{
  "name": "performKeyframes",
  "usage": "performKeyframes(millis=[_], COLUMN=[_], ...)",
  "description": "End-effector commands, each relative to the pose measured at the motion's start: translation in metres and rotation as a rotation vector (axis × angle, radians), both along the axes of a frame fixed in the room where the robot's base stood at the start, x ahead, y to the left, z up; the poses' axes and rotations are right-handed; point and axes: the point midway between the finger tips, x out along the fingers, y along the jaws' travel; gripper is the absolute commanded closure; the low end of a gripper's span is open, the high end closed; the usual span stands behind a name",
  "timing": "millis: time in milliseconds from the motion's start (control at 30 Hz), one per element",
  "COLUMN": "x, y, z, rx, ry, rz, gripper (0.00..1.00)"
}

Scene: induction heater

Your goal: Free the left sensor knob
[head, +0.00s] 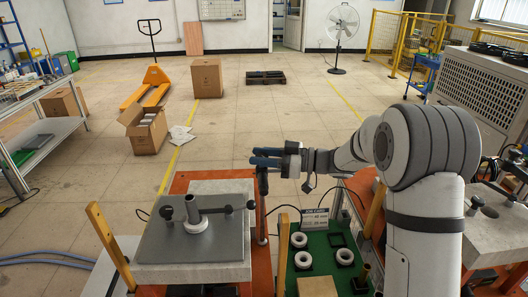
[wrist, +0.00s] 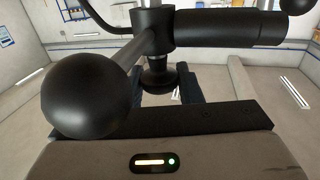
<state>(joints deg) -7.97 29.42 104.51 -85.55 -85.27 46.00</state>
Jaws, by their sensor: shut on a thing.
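My gripper (head: 265,156) is at the top of an upright post (head: 262,215) with a dark clamp, at the right edge of the left station. In the wrist view, a small black knob (wrist: 157,78) under the clamp (wrist: 153,25) sits between my gripper's blue fingers (wrist: 160,88). My gripper is shut on this knob; the contact itself is partly hidden by the clamp parts. A large black ball (wrist: 88,95) on a rod fills the near left of the wrist view. The clamp's thick black cylinder (wrist: 225,26) points right.
The left station carries a grey plate (head: 165,240) with a central upright stub (head: 193,210) and side handles. A green tray (head: 330,258) with white rings stands to its right. Wooden posts (head: 108,240) rise nearby.

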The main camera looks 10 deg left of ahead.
Motion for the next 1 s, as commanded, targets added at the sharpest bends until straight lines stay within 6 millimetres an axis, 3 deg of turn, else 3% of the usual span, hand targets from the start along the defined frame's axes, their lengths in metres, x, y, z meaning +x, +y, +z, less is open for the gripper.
performKeyframes(millis=[500, 1000], x=[0.0017, 0.0007], y=[0.0012, 0.0018], z=[0.0024, 0.003], rx=[0.003, 0.005], ry=[-0.005, -0.006], rz=[0.443, 0.622], gripper=[0.91, 0.91])
